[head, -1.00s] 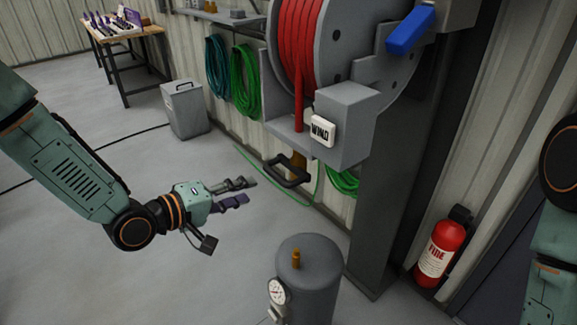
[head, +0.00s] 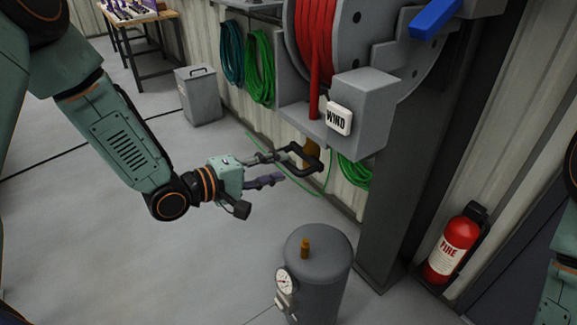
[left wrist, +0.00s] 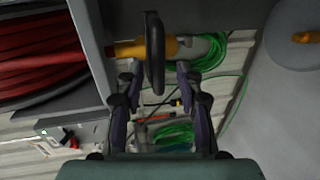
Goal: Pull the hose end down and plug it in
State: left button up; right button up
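The hose end, a black loop handle (head: 318,162) with an orange-brass fitting (head: 312,148), hangs under the reel housing at the foot of the red hose (head: 315,88). My left gripper (head: 279,168) is open, its fingers pointing at the handle from the left. In the left wrist view the handle (left wrist: 154,50) stands at the fingertips, roughly between the two spread fingers, with the fitting (left wrist: 176,46) behind it. I cannot tell whether they touch. The grey tank (head: 320,270) stands below on the floor with a brass fitting (head: 304,247) on top. My right gripper is out of view.
The reel box carries a WIND button (head: 339,118), and a blue lever (head: 434,18) sits above. A dark post (head: 405,170) and a fire extinguisher (head: 453,247) are at right. Green hose coils (head: 259,72) hang on the wall. The floor left of the tank is clear.

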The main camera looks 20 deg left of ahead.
aim_at(286, 166)
pick_arm(q)
jog(key=x, duration=0.2)
jog(key=shift+w+d, duration=0.2)
jog(key=shift+d, duration=0.2)
jog(key=shift+w+d+f, duration=0.15)
jog(key=shift+w+d, duration=0.05)
jog(key=shift+w, duration=0.3)
jog(key=shift+s, duration=0.1)
jog(key=c, duration=0.3)
grip_shut()
jog(key=shift+d, duration=0.1)
